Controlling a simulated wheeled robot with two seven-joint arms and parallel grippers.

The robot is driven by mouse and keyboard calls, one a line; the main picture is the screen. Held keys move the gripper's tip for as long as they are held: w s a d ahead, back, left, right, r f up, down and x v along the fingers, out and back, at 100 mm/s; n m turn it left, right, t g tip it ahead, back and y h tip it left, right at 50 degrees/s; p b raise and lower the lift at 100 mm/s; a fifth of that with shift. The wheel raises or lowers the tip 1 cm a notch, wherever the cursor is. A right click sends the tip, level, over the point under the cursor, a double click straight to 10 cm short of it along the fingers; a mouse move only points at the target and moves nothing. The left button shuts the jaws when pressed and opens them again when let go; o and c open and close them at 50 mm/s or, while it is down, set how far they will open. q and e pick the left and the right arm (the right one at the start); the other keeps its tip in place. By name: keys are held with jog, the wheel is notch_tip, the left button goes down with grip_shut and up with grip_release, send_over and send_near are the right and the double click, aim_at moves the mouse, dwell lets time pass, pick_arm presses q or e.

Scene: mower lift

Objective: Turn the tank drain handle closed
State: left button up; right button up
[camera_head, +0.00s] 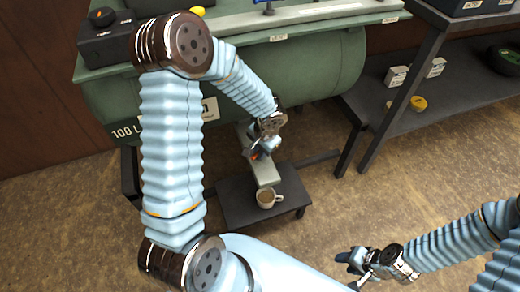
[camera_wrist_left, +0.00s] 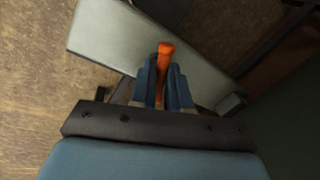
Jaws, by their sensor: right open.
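The green tank (camera_head: 315,75) lies across the back in the head view. The orange drain handle (camera_head: 255,155) is low in front of it, mostly hidden by my left gripper (camera_head: 264,148). In the left wrist view the handle (camera_wrist_left: 165,50) stands between the two blue fingers of my left gripper (camera_wrist_left: 164,85), with its orange tip poking out beyond them. The fingers lie close against both its sides. A pale grey drain trough (camera_head: 264,172) slopes down below the handle. My right gripper (camera_head: 362,262) is open and empty, low at the right, away from the tank.
A mug (camera_head: 268,198) stands on a low dark stand (camera_head: 235,200) below the trough's end. A dark shelf unit (camera_head: 400,120) with small boxes and a yellow item (camera_head: 418,103) is at the right. The floor between is clear.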

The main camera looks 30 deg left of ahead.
pick_arm(q)
jog(key=shift+f+m+b, duration=0.2)
jog(key=shift+m+b, duration=0.6)
grip_shut()
jog(key=shift+m+t+b, duration=0.3)
jog(key=shift+m, duration=0.3)
jog(key=m, duration=0.2)
jog(key=shift+a+r+m+h, duration=0.1)
jog(key=shift+r+m+h, duration=0.1)
jog(key=shift+m+h, duration=0.1)
jog(key=o, duration=0.7)
grip_release()
jog(key=shift+o, duration=0.2)
jog(key=shift+r, duration=0.1)
